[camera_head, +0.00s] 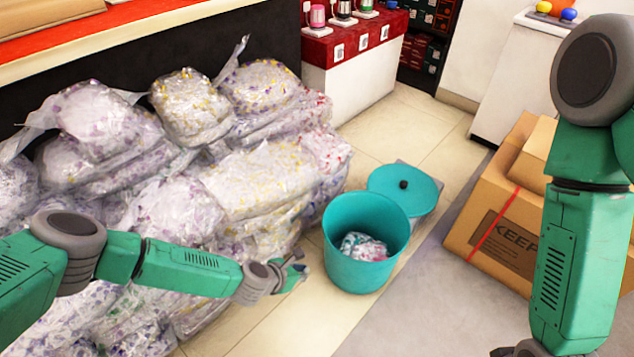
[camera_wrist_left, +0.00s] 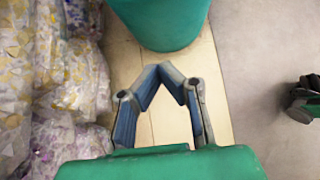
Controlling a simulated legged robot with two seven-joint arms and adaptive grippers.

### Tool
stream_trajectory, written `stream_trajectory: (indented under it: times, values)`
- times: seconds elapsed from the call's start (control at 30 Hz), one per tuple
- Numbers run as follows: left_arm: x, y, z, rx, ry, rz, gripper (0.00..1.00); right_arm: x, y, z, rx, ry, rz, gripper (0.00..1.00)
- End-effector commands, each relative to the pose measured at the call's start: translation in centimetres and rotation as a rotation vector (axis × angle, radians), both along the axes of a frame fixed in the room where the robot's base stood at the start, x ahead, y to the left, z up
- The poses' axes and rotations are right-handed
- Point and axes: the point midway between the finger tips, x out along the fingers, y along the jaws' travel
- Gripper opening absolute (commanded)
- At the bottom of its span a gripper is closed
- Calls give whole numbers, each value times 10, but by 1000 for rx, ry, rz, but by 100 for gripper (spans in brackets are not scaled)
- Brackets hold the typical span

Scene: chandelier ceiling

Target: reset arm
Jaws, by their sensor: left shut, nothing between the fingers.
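My left gripper (camera_head: 292,276) comes in from the left in the head view and is beside the lower left of the teal bin (camera_head: 345,266), apart from the bags. In the left wrist view its two blue-padded fingers (camera_wrist_left: 161,72) meet at the tips with nothing between them, and the bin (camera_wrist_left: 162,22) is just ahead. My right arm (camera_head: 568,250) hangs down at the right of the head view. Its gripper end (camera_head: 510,350) is mostly cut off by the bottom edge; a dark piece with green at the right of the left wrist view may belong to it.
Clear bags (camera_head: 255,180) of coloured scraps are piled at left. A bag (camera_head: 364,247) lies inside the open bin; a teal lid (camera_head: 404,188) lies behind it. Cardboard boxes (camera_head: 492,210) stand at right, a red-topped counter (camera_head: 352,62) behind. The floor between bin and right arm is free.

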Motion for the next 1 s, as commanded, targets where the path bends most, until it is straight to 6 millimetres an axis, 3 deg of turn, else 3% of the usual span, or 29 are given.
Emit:
stream_trajectory:
  times: [0.07, 0.17, 0.27, 0.33, 0.43, 0.5, 0.6, 0.9, 1.0]
  values:
    - [-8, -16, 8, 20, -20, -67, 0, 0, 0, 0, 0, 0, 0, 48]
    - [-39, -48, 23, 98, -80, -272, 0, 0, 0, 0, 0, 0, -1, 48]
    - [-101, -71, 42, 250, -193, -636, 0, 0, -1, 0, -1, 0, -1, 48]
    - [-151, -62, 51, 387, -286, -939, 0, 0, -1, 0, -1, 0, -2, 48]
    - [-210, -13, 60, 581, -390, -1341, 0, 0, -1, 0, -1, 0, -2, 48]
    - [-237, 30, 69, 694, -434, -1572, 0, 0, -1, 0, -1, 0, -2, 48]
    - [-260, 88, 83, 813, -459, -1824, 0, 0, 0, 0, -1, 0, -1, 48]
    - [-291, 215, 145, 1032, -393, -2341, 0, 0, 0, 0, 0, 0, -1, 48]
    - [-291, 211, 173, 1028, -399, -2336, 0, 0, 0, 30, -1, 1, -1, 48]
